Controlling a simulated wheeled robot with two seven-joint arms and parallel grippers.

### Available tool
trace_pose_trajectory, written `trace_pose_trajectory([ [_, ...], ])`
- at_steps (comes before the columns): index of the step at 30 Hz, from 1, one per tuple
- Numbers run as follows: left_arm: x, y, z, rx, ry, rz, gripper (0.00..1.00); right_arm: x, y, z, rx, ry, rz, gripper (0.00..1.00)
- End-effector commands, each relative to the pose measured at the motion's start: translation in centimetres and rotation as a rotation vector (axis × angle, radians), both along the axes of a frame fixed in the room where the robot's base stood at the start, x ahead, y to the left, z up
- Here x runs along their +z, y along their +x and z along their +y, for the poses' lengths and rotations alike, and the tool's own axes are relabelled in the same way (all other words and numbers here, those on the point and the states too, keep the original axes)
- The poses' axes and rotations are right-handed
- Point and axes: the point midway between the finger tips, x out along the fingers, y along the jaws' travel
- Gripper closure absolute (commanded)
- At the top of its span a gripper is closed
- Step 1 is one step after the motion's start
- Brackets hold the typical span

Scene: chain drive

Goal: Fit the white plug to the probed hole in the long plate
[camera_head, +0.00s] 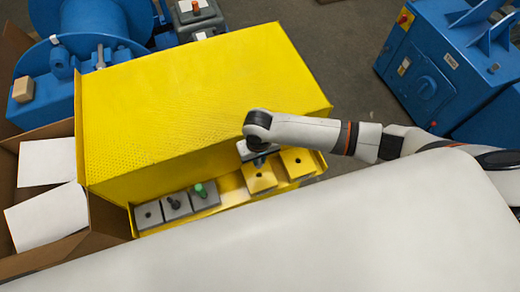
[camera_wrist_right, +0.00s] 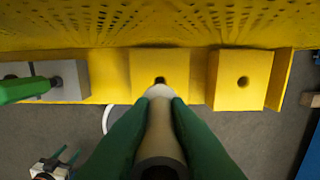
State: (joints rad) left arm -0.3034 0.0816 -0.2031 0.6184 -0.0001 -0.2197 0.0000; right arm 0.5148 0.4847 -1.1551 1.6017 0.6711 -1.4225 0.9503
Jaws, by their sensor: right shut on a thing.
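My right gripper (camera_head: 257,160) is over the yellow ledge (camera_head: 232,190) of the big yellow housing. In the wrist view its green fingers (camera_wrist_right: 160,108) are shut on a pale, whitish plug (camera_wrist_right: 160,130). The plug's tip overlaps the lower edge of a dark hole (camera_wrist_right: 159,80) in a yellow block (camera_wrist_right: 145,65). I cannot tell whether the tip touches or enters the hole. A second yellow block (camera_wrist_right: 240,95) with an open round hole (camera_wrist_right: 243,82) sits to the right. I cannot tell which part is the long plate. My left gripper is not in view.
Three grey blocks (camera_head: 176,208) line the ledge's left part; one bears a green plug (camera_head: 201,190), one a dark plug (camera_head: 173,203). The yellow housing (camera_head: 190,100) rises behind. A cardboard box (camera_head: 105,222) stands left, blue machines (camera_head: 430,70) right.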

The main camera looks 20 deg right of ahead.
Motion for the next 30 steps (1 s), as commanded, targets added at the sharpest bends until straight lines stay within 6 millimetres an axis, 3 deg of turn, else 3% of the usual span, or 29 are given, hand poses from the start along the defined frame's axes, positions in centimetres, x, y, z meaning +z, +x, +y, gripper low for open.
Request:
trace_pose_trajectory([
  [10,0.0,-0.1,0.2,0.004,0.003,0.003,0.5,-0.2,0.0,0.0,0.002,0.0,-0.003,1.0],
  [16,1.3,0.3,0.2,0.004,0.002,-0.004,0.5,0.0,-0.2,0.0,0.002,0.0,0.0,1.0],
  [30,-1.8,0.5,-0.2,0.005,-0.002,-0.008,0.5,-5.0,-0.2,0.0,0.002,0.0,-0.001,1.0],
])
